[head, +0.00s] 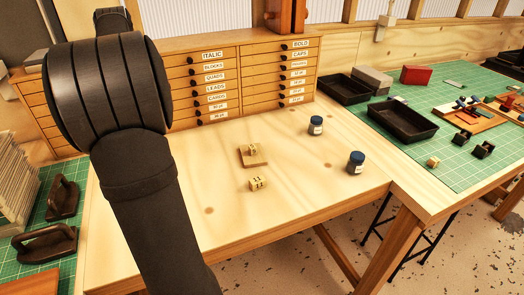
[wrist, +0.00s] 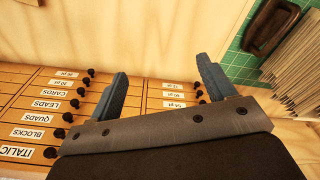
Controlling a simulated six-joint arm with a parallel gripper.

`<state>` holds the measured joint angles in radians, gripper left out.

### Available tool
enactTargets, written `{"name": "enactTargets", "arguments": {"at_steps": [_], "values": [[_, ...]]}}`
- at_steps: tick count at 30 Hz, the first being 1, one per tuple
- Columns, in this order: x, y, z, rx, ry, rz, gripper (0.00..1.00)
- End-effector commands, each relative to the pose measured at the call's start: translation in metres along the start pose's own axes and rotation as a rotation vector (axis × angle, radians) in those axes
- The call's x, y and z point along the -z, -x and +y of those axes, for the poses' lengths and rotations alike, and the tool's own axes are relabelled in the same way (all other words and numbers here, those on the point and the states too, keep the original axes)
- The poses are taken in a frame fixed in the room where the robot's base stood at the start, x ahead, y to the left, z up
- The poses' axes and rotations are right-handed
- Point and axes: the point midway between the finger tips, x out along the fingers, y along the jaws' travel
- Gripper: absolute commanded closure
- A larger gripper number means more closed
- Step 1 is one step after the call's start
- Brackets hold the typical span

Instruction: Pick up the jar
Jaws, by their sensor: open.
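One jar (head: 316,126) is farther back; the other jar (head: 355,163) is nearer the right edge. In the wrist view my gripper (wrist: 162,80) has its two blue-grey fingers spread apart with nothing between them. It faces the labelled drawers, and no jar shows there. In the head view my dark arm fills the left side, and the gripper is not seen.
A small wooden block (head: 253,157) with a yellowish piece on it and a yellowish cube (head: 257,184) lie left of the jars. A drawer cabinet (head: 240,80) stands behind. Black trays (head: 403,122) sit on the green mat at right. The table's front is clear.

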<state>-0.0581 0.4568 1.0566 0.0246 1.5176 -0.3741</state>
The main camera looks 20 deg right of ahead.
Motion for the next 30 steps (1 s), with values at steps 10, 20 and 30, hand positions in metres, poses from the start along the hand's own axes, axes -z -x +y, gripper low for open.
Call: {"name": "enactTargets", "arguments": {"at_steps": [10,20,30], "values": [[-0.099,-0.013,0.179,-0.062,-0.393,0.079,0.24],[-0.243,-0.018,0.306,-0.146,-0.755,0.148,0.24],[-0.416,-0.016,0.379,-0.255,-1.104,0.210,0.24]]}}
